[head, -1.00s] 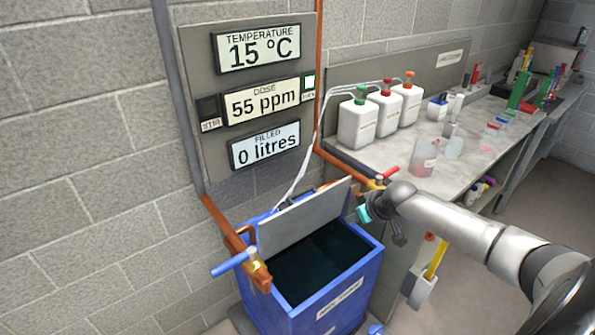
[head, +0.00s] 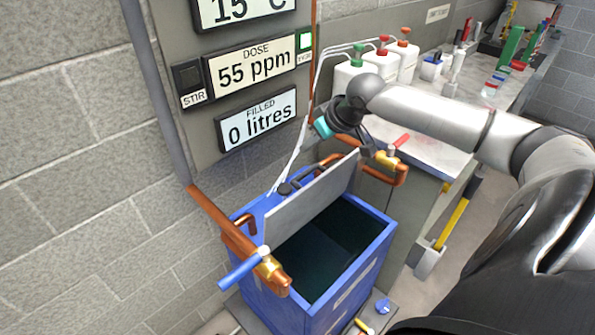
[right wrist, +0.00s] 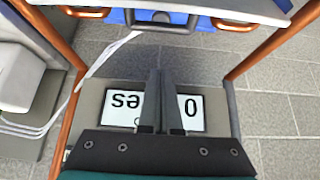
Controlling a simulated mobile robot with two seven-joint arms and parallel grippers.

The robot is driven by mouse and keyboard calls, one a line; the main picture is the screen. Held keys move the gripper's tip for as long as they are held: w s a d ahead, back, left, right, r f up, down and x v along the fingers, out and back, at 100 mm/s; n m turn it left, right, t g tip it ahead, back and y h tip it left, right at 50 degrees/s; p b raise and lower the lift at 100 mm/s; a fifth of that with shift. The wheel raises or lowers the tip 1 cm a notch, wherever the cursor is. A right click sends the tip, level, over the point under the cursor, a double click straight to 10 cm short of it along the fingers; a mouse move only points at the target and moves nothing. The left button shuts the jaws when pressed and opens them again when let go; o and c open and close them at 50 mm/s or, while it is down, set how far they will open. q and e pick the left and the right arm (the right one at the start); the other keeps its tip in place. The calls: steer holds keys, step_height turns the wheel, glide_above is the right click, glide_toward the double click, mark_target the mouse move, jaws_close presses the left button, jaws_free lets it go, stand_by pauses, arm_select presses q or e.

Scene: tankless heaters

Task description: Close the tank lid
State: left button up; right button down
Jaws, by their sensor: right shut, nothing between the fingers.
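The blue tank (head: 345,300) stands against the wall with dark water inside. Its grey lid (head: 312,207) is raised on the rear hinge side and leans up at a steep angle, so the tank mouth is open. My right gripper (head: 322,128) is shut and empty, above and behind the raised lid, near the wall panel. In the right wrist view its shut fingers (right wrist: 163,78) point toward the tank (right wrist: 115,17) at the top edge, apart from it. The pale lid (right wrist: 245,8) shows there too. My left gripper is out of view.
A blue-handled copper tap (head: 262,266) sits at the tank's left and a red-handled one (head: 392,155) at its right. The wall panel (head: 245,105) with displays is behind. White jugs (head: 383,62) stand on the counter (head: 440,145). A thin white tube (head: 290,160) runs down behind the lid.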

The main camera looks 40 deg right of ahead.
mark_target(307, 196)
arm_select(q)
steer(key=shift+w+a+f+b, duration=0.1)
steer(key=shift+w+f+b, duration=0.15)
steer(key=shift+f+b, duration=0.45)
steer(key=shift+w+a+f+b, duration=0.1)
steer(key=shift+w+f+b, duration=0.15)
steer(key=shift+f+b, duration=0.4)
arm_select(e)
steer(key=shift+w+a+f, duration=0.1)
steer(key=shift+w+f, duration=0.2)
steer(key=shift+f, duration=1.05)
steer(key=shift+w+d+f, duration=0.1)
steer(key=shift+w+f, duration=0.25)
steer(key=shift+f, duration=0.95)
steer(key=shift+w+a+f, duration=0.1)
steer(key=shift+w+f, duration=0.2)
steer(key=shift+f, duration=1.05)
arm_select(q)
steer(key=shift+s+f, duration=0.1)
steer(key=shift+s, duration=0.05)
